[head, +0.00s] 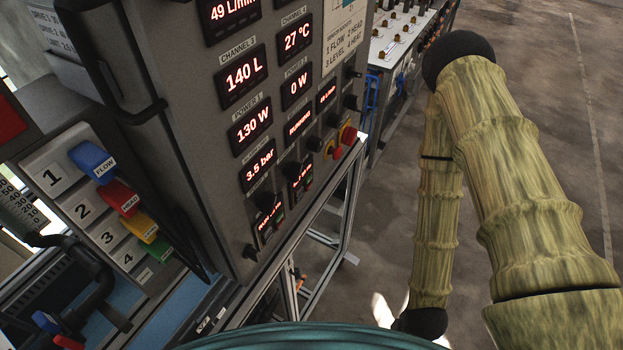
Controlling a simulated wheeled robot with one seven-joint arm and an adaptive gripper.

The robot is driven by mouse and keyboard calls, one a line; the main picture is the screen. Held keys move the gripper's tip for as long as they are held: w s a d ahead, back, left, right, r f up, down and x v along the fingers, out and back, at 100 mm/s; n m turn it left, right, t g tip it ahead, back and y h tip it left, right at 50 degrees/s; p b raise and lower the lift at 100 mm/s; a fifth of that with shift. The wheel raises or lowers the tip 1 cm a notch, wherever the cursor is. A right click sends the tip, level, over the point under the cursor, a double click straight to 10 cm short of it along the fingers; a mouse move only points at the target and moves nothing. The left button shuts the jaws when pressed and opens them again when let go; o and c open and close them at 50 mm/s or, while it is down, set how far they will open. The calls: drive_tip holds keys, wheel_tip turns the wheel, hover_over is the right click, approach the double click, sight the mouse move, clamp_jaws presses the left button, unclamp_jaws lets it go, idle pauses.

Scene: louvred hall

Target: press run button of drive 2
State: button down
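A grey control panel (180,80) fills the middle left, seen at a steep tilt. Two small drive-like units with red displays and tiny buttons sit near its lower edge: one at the lower left (268,219) and one further right (300,179). Their labels are too small to read, so I cannot tell which is drive 2 or pick out its run button. My arm, bamboo-textured with black joints, stands on the right, apart from the panel in the picture. My gripper is not in view.
A red push button on yellow (348,136) and black knobs line the panel's right edge. Numbered coloured tags (92,160) hang at the left. A bench with a white top (395,38) stands behind. Open concrete floor (560,110) lies to the right.

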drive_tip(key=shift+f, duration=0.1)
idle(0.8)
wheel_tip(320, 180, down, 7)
drive_tip(key=b, duration=0.7)
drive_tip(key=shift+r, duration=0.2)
